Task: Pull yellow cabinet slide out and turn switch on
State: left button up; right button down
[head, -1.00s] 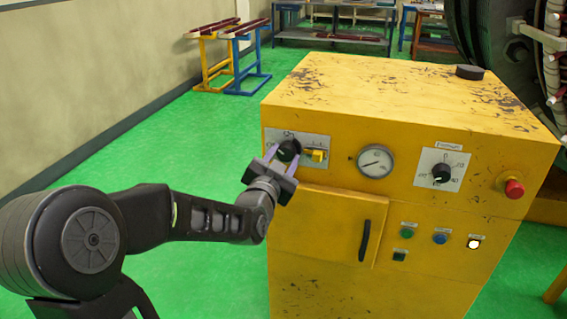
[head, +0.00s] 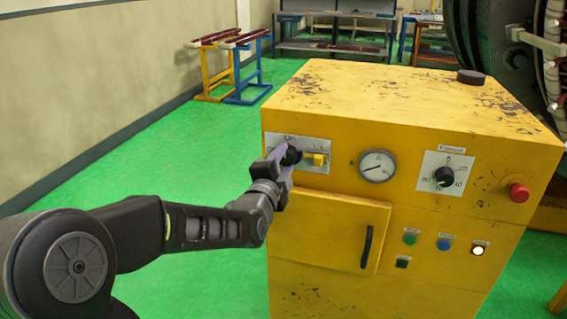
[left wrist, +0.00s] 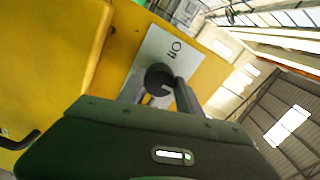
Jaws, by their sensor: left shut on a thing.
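The yellow cabinet (head: 420,105) stands in front of me. The black rotary switch (head: 290,156) is on a grey plate (head: 316,145) at the upper left of its front, below an "On" label. The yellow slide (head: 315,159) is on the same plate, just right of the switch. My left gripper (head: 285,160) is shut on the switch, with its wrist rolled and its fingers seen nearly edge-on. In the left wrist view the two fingers (left wrist: 160,92) lie on either side of the black knob (left wrist: 158,77). The fingers partly hide the switch, and its exact angle is unclear.
A gauge (head: 377,166), a black dial (head: 444,177) and a red button (head: 519,192) lie further right. A door (head: 325,235) with a black handle (head: 366,247) is below my gripper. A white lamp (head: 478,251) glows. Green floor on the left is clear.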

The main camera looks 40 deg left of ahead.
pick_arm(q)
jog(key=shift+m, duration=0.4)
jog(key=o, duration=1.4)
jog(key=shift+c, duration=0.2)
jog(key=v, duration=0.7)
jog(key=shift+s+d, duration=0.15)
jog(key=shift+s, duration=0.2)
